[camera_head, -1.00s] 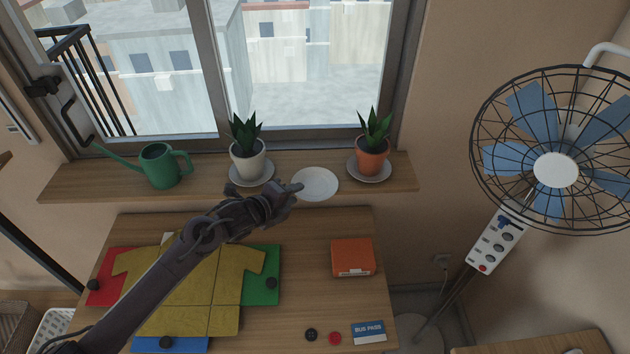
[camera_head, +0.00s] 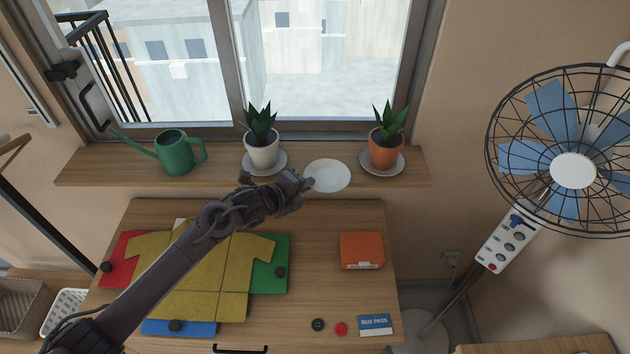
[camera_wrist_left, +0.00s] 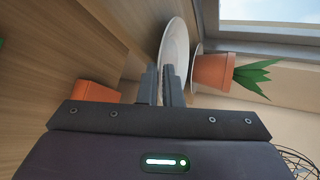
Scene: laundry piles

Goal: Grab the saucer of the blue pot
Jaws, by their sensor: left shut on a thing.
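An empty white saucer (camera_head: 329,175) lies on the wooden sill between a white pot and an orange pot. My left gripper (camera_head: 308,184) is at the saucer's left edge. In the left wrist view the two fingers (camera_wrist_left: 163,86) are shut on the near rim of the saucer (camera_wrist_left: 175,45). The saucer appears to rest on the sill still. No blue pot is in view. My right gripper is not in view.
The white pot (camera_head: 262,152) and the orange pot (camera_head: 384,151) stand on saucers on either side. A green watering can (camera_head: 175,155) stands at the sill's left. Below, the desk holds a folded yellow shirt (camera_head: 190,280) and an orange box (camera_head: 361,250). A fan (camera_head: 572,170) stands at right.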

